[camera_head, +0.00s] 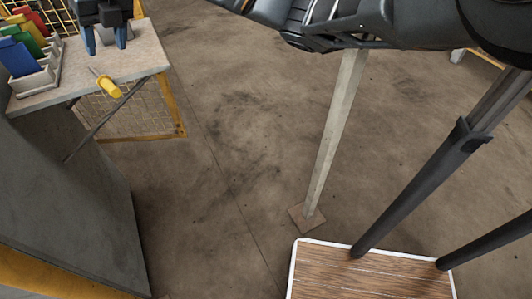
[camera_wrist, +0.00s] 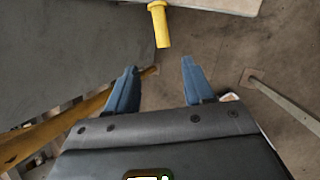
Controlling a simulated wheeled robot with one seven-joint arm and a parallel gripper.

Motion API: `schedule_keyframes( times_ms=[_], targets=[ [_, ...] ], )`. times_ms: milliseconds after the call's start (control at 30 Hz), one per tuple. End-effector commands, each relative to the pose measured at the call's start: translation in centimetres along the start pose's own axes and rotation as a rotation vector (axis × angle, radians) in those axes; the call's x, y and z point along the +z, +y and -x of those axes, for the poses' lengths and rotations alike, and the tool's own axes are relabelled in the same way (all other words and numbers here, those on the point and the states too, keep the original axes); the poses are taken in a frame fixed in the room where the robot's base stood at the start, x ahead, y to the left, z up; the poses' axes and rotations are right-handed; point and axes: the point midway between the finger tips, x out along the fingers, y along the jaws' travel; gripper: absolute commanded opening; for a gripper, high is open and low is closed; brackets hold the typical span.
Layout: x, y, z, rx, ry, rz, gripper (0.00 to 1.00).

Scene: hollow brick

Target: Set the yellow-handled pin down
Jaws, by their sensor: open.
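The yellow-handled pin (camera_head: 108,87) lies on the pale tabletop (camera_head: 142,58) at upper left in the head view. Its thin shaft points back over the top, and its handle is at the front edge, seeming to stick out past it. My gripper (camera_head: 105,47) has blue fingers, spread apart and empty, behind the pin in the head view. In the wrist view, the yellow handle (camera_wrist: 160,25) is at top centre, beyond my open fingertips (camera_wrist: 159,64) and apart from them. The shaft is not clear there.
A pale rack (camera_head: 40,75) with blue, green, red and yellow pieces stands on the tabletop's left. A grey block-like surface (camera_head: 70,200) fills the lower left. A pale post (camera_head: 335,130) stands on the floor at centre. The floor (camera_head: 230,110) between is clear.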

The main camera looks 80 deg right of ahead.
Motion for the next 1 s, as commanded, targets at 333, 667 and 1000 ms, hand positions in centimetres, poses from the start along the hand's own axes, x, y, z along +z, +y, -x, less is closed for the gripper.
schedule_keyframes(
  times_ms=[333,667,1000],
  targets=[
    [-4.5,12.6,-3.0,0.412,-0.018,-0.321,0.52],
    [-11.5,22.4,-3.6,0.844,0.104,-0.887,0.52],
    [-20.9,23.2,-4.8,1.062,0.28,-1.503,0.52]
  ],
)
